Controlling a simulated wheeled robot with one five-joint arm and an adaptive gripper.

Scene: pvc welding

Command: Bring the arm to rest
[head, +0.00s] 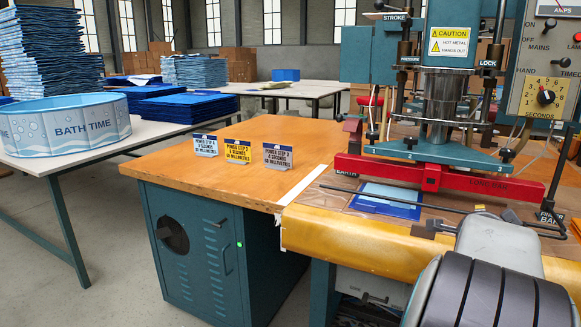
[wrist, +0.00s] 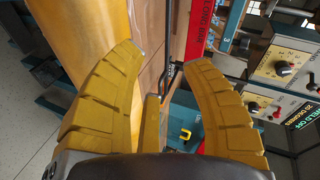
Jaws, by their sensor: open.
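My gripper (wrist: 163,56) shows in the wrist view with two thick yellow fingers spread apart. Nothing is between the fingertips; the welding machine and its tan bench edge show beyond them. In the head view my arm (head: 490,285), grey and black, rises at the bottom right, in front of the welding machine (head: 440,95). The fingers cannot be made out in the head view.
A red bar (head: 440,180) of the machine lies above a blue sheet (head: 385,203) on the bed. Three small signs (head: 237,151) stand on the wooden bench top (head: 225,178). Grey floor is clear at lower left.

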